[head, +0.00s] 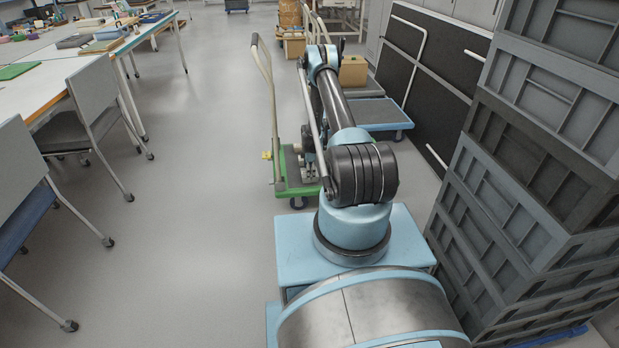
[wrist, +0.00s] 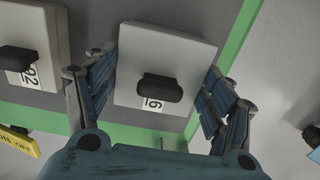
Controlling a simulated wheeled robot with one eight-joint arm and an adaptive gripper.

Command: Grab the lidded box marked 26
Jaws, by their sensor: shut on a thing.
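In the wrist view, a pale, white-lidded box (wrist: 170,50) with a black knob stands between the fingers of my gripper (wrist: 158,75). Its label shows a 6; the knob covers part of the label, so the full number cannot be read. My gripper is shut on this box, one blue-padded finger on each side. A similar lidded box (wrist: 48,40) is left of the left finger, its label looking like 92. Both are over the grey deck of a green-edged cart (wrist: 235,45).
In the head view, the green cart (head: 281,182) with its tall handle is beyond my base. Stacked grey crates (head: 540,130) stand close on the right. Tables and chairs (head: 95,110) line the left. Floor between them is clear. A yellow sign (wrist: 15,142) is at lower left.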

